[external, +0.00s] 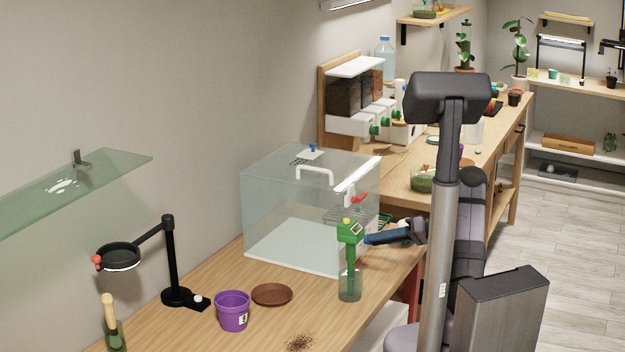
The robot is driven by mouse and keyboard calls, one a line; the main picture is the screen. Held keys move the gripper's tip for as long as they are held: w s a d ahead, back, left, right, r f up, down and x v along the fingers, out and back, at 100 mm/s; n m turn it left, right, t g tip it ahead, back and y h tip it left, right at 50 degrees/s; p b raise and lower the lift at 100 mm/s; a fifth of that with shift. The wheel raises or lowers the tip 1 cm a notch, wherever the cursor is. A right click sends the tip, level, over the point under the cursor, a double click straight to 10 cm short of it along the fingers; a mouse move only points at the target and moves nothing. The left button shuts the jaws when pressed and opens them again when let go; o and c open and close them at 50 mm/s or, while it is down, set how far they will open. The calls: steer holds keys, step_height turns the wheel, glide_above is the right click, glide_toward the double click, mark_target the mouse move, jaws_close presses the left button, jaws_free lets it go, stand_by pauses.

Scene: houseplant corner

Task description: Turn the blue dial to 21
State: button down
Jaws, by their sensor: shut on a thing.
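A small blue knob (313,147), which looks like the blue dial, sits on top of the clear box (275,215). Dark marks lie beside it; I cannot read any numbers or its setting. My gripper (367,239) is well below and to the right of this knob, near the box's lower right side. It reaches left, and its tips meet the green head of a probe-like tool (349,231) in the picture. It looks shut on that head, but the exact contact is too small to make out.
A red lever (358,199) and a white handle (316,171) are on the box. A purple pot (232,311), a brown saucer (271,294) and a black magnifier lamp (170,262) stand to the left. Soil (300,342) lies at the front. Bare wood lies between.

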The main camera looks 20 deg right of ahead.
steer(key=shift+w+d+f+m+y+b, duration=0.1)
steer(key=shift+f+m+y+b, duration=0.2)
steer(key=shift+m+b, duration=0.5)
steer(key=shift+r+m+g+y+b, duration=0.2)
steer(key=shift+m+g+y+b, duration=0.15)
steer(key=shift+b, duration=0.2)
steer(key=c, duration=1.5)
jaws_free()
steer(key=shift+b+v, duration=0.85)
steer(key=shift+v, duration=2.85)
